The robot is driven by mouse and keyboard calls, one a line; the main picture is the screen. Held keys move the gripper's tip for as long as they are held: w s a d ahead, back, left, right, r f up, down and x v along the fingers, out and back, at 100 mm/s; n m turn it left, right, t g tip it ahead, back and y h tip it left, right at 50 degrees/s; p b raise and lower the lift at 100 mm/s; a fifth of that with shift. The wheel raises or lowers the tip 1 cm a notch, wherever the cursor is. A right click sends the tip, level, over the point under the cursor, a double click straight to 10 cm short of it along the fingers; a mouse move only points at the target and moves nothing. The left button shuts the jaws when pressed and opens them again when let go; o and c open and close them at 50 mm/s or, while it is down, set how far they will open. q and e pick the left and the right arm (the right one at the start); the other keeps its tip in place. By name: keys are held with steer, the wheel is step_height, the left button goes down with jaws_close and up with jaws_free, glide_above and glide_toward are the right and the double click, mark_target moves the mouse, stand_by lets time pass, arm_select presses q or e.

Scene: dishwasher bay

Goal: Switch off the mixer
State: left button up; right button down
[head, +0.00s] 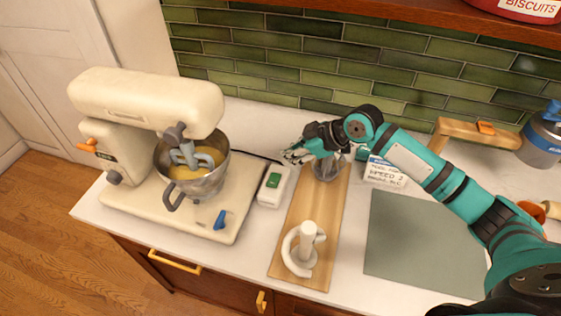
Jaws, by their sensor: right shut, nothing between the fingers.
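The cream stand mixer (147,98) stands at the left of the counter, its head over a steel bowl (205,183) with yellow contents and a grey beater in it. An orange control (88,146) is on the mixer's left side, and a blue lever (221,220) is on its base. A white box with a green switch (273,181) lies right of the mixer, with a dark cord running behind it. My right gripper (293,156) is shut and empty, up and right of the white box, and does not appear to touch it. My left gripper is out of view.
A wooden board (287,238) holds a white ring-shaped piece with a post (303,248); a metal item behind my gripper is partly hidden. A tiled wall closes the back.

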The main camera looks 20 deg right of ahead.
steer(key=v, duration=0.3)
steer(key=b+v, duration=0.1)
steer(key=shift+w+d+r, duration=0.2)
steer(key=shift+d+r, duration=0.1)
steer(key=shift+d, duration=0.05)
